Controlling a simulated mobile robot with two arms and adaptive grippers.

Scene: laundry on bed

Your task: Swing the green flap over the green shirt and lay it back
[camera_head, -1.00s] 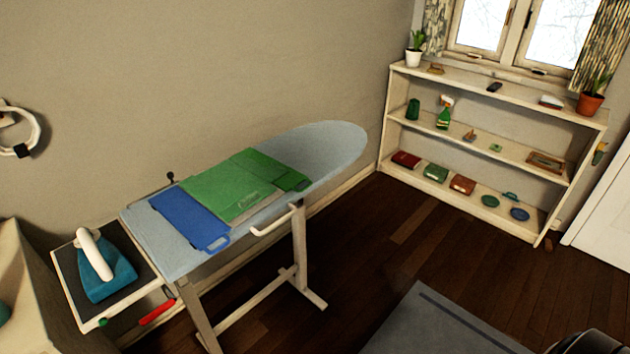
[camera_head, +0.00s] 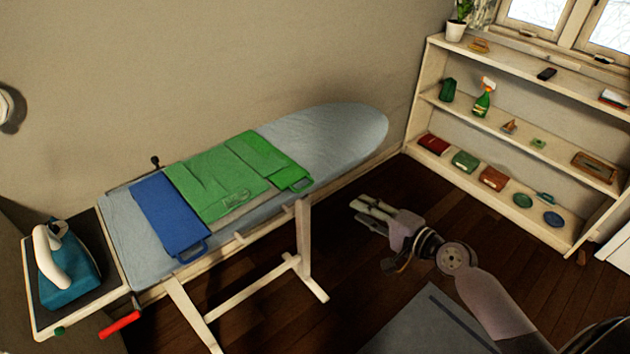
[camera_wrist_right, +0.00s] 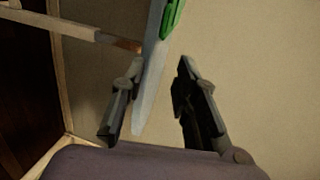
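The green shirt (camera_head: 208,183) lies on the ironing board, over a folding board. The green flap (camera_head: 297,184) is at the shirt's right side, its handle at the front edge; it lies flat, and shirt cloth covers most of it. The blue flap (camera_head: 168,215) lies flat on the left. My right gripper (camera_head: 362,210) is in front of and to the right of the board, apart from the flap. In the right wrist view my right gripper (camera_wrist_right: 157,85) has its fingers apart with nothing between them; a green edge (camera_wrist_right: 172,17) shows beyond. My left gripper is out of view.
The ironing board (camera_head: 335,130) stands along the wall. A teal iron (camera_head: 68,265) sits on the rest at its left end, above a red handle (camera_head: 120,324). A shelf (camera_head: 520,145) with small items stands at the right. Dark floor (camera_head: 250,335) lies in front.

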